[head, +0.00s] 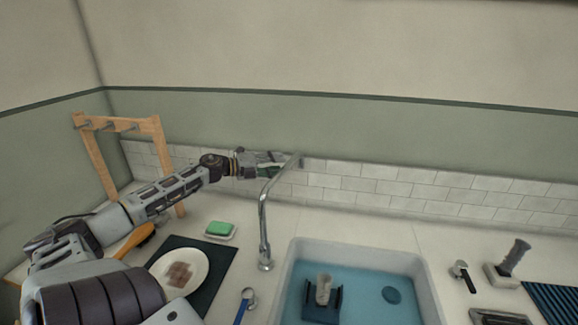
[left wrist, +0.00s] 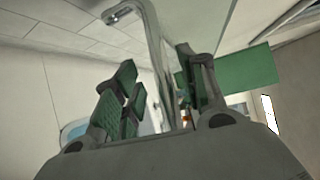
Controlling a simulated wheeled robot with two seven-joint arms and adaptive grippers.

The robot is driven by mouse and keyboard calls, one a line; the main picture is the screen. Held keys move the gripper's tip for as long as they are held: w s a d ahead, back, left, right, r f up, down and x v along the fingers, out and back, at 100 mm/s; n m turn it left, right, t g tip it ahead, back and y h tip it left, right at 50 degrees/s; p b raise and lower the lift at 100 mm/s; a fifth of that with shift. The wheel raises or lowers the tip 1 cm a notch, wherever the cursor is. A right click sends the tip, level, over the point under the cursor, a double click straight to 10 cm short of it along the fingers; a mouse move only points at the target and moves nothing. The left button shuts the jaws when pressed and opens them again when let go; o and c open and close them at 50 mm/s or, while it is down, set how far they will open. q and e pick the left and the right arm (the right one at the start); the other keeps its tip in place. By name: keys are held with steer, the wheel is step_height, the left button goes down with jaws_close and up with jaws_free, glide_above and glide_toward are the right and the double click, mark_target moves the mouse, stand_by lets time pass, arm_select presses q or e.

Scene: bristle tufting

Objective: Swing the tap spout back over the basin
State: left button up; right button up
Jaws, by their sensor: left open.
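The tap spout (head: 263,215) is a chrome pipe rising from the counter left of the basin (head: 425,282). It bends toward the upper right, and its end shows against the wall tiles. My left gripper (head: 276,162) is open near the upper bend. In the left wrist view, the spout (left wrist: 158,50) runs up between the two green-padded fingers (left wrist: 156,62), with its outlet at the top left. I cannot tell whether either pad touches it. My right gripper is not in view.
A green sponge (head: 220,228), a plate (head: 180,271) and a wooden rack (head: 158,150) stand left. A lever (head: 461,271) and brush (head: 514,256) are right.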

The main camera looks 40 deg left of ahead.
mark_target(289, 164)
arm_select(q)
steer(key=b+x, duration=0.1)
steer(key=x, duration=0.3)
steer(key=shift+d, duration=0.1)
steer(key=shift+w+d, duration=0.15)
steer(key=shift+w, duration=0.35)
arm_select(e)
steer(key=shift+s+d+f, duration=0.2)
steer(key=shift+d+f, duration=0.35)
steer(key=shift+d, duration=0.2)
